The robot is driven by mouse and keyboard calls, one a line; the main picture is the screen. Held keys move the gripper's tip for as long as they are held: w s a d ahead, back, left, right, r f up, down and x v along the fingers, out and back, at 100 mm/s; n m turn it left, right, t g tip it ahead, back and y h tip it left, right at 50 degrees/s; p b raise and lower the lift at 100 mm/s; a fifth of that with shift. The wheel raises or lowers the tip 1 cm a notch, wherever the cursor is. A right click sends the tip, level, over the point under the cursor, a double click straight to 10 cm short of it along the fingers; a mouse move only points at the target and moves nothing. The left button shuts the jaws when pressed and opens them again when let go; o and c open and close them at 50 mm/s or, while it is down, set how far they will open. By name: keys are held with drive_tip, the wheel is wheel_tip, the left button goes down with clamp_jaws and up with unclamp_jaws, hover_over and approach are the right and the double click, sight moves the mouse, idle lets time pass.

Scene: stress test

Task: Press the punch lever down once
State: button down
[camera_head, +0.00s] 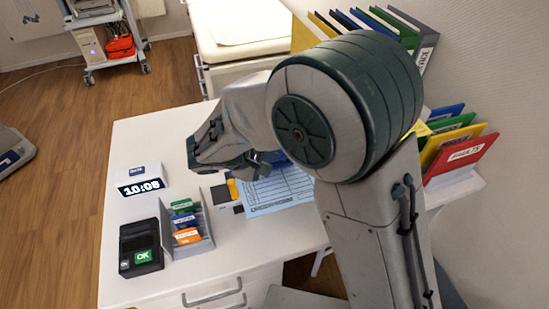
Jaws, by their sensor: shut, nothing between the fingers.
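My gripper (260,168) hangs over the desk, above the upper part of a blue printed form (282,192). It is shut, with nothing seen between its fingers. A small dark block (220,194) with a yellow part (233,189) beside it lies just left of the form, left of and below my gripper in the picture. It may be the punch, but I cannot make out a lever for certain. My arm and gripper hide part of the form and the desk behind it, including most of a blue thing by the fingers.
On the white desk (135,205) are a clock (140,187) reading 10:08, a black device with a green OK key (143,256), and a grey card tray (204,243). Coloured folders (465,158) stand at the right. The desk between clock and gripper is largely clear.

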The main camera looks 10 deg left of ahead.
drive_tip(key=shift+d+f, duration=0.1)
drive_tip(key=r, duration=0.1)
drive_tip(key=s+r+p, duration=0.1)
drive_tip(key=r, duration=0.1)
drive_tip(key=r+p, duration=0.1)
drive_tip(key=r, duration=0.1)
drive_tip(key=shift+s+d, duration=0.2)
drive_tip(key=shift+d, duration=0.15)
drive_tip(key=shift+r, duration=0.1)
idle(0.6)
